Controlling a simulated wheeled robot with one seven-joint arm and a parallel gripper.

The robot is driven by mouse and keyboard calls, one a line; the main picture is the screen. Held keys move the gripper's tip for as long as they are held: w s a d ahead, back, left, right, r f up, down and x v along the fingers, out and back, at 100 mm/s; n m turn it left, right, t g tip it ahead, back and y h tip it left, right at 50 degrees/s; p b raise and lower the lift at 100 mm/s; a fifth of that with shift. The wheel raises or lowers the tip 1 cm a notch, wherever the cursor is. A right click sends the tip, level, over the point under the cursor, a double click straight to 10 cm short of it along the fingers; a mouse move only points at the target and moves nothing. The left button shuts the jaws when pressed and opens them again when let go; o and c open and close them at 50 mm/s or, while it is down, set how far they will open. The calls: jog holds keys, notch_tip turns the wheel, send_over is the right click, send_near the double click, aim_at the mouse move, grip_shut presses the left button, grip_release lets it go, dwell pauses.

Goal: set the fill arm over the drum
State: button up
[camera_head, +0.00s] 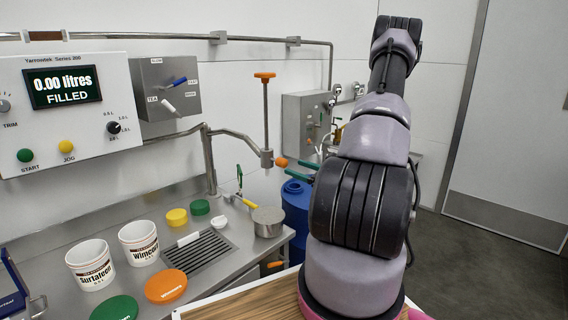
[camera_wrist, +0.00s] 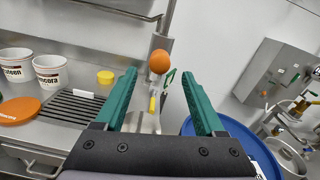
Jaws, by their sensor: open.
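The fill arm (camera_head: 232,137) is a grey pipe reaching from a post on the bench, with a tall orange-topped valve stem and an orange ball knob (camera_head: 281,162) at its end. In the head view the nozzle end appears left of the blue drum (camera_head: 296,205), whose lower part is partly hidden by my arm. My gripper (camera_wrist: 158,73) is open, with green fingers. In the wrist view the orange ball appears between and slightly beyond the fingertips; I cannot tell if they touch it. The drum's blue top (camera_wrist: 235,135) lies to the right below.
A steel pot (camera_head: 268,222), two labelled white tubs (camera_head: 90,265), coloured lids (camera_head: 166,286) and a drain grate (camera_head: 197,251) are on the bench. A control panel (camera_head: 65,115) reads 0.00 litres, FILLED. A grey wall box (camera_head: 305,120) stands behind the drum. Floor at right is clear.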

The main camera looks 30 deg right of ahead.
jog(key=x, duration=1)
jog(key=shift+w, duration=0.3)
jog(key=shift+a, duration=0.1)
grip_shut()
jog(key=shift+a+r, duration=0.1)
jog(key=shift+a, duration=0.1)
dwell(0.7)
